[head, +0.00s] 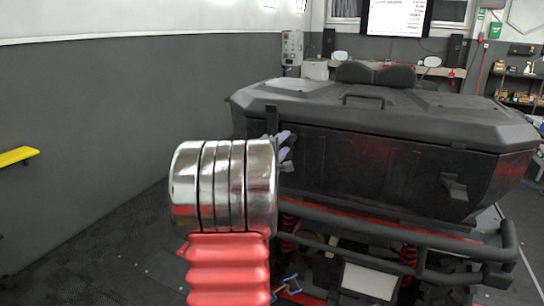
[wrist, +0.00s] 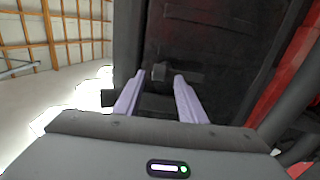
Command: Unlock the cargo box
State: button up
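The black cargo box (head: 370,150) sits on the back of a vehicle with its lid down. A latch (head: 453,187) is on the right of its front face. Another latch (head: 272,118) is at the left, partly hidden by my arm. My gripper (head: 284,143) is at this left latch, its lilac fingers partly hidden behind my wrist. In the wrist view my gripper (wrist: 159,75) has its two fingers apart, with a dark latch part (wrist: 159,72) between the tips. Gaps seem to show on both sides of that part; I cannot tell whether either finger touches it.
A black tubular bumper (head: 400,222) with red springs lies below the box. A grey wall (head: 90,130) runs along the left, with a yellow bar (head: 18,156) beside it. Shelves (head: 515,85) stand at the back right. The floor at the left is clear.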

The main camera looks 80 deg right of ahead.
jog(key=w+a, duration=0.2)
jog(key=a, duration=0.9)
jog(key=shift+a, duration=0.3)
jog(key=shift+w+f, duration=0.1)
jog(key=shift+w, duration=0.05)
